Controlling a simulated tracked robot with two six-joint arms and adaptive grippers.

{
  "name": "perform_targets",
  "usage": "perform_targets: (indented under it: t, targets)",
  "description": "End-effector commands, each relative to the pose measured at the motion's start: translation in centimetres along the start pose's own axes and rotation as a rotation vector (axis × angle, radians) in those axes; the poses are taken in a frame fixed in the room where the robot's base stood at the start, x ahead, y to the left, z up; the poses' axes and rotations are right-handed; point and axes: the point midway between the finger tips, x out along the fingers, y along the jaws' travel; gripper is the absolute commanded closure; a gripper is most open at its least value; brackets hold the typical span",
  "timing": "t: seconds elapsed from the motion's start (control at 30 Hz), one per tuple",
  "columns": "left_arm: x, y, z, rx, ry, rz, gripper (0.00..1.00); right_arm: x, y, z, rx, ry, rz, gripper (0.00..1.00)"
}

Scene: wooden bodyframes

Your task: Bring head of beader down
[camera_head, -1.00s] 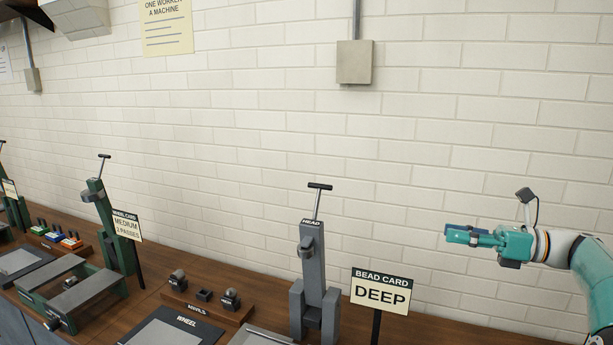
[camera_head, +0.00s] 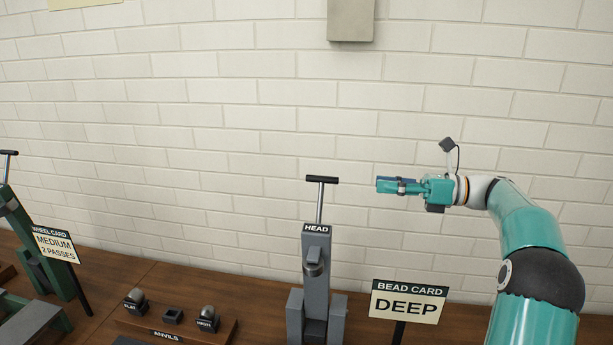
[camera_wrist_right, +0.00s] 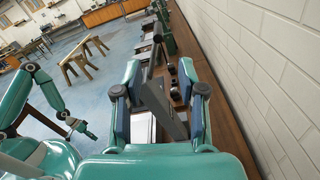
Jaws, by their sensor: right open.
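The beader (camera_head: 316,275) is a grey upright machine on the wooden bench, with a block marked HEAD at its top. A thin rod rises from the head to a black T-handle (camera_head: 322,180). My right gripper (camera_head: 380,185) points left, to the right of the T-handle and about level with it in the head view, with a gap between. In the right wrist view the gripper's jaws (camera_wrist_right: 160,85) are apart, and the grey beader (camera_wrist_right: 165,108) shows between them, further off. My left gripper (camera_wrist_right: 83,129) shows small in the right wrist view; its jaws are unclear.
The bead card (camera_head: 408,302) reading DEEP stands right of the beader. The anvils rack (camera_head: 172,328) and a green machine (camera_head: 30,245) with a wheel card (camera_head: 55,245) are to the left. A white brick wall (camera_head: 230,130) is behind; a grey box (camera_head: 351,20) hangs on it.

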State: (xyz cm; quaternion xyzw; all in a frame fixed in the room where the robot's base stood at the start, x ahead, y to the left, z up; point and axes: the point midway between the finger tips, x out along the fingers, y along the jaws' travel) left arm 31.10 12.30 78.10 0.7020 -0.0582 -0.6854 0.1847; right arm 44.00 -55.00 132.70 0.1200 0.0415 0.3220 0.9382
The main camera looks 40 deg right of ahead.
Motion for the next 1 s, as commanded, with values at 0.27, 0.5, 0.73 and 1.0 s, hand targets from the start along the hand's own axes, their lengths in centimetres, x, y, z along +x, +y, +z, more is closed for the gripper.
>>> perform_targets:
  t: [0.27, 0.5, 0.73, 1.0]
  targets:
    - [0.0, 0.0, 0.0, 0.000, 0.000, 0.000, 0.60, 5.9, 0.2, 0.0, -0.001, 0.003, 0.015, 0.60]
    - [0.2, -0.1, 0.0, 0.000, 0.000, 0.000, 0.60, 11.3, 0.2, -0.1, -0.002, 0.004, 0.017, 0.60]
    - [1.4, -0.5, 0.0, 0.000, 0.000, 0.000, 0.60, 15.1, 0.1, -0.2, -0.001, 0.004, 0.016, 0.60]
    - [1.5, -0.6, 0.0, 0.000, 0.000, 0.000, 0.60, 16.6, 0.2, -0.1, -0.002, 0.004, 0.014, 0.60]
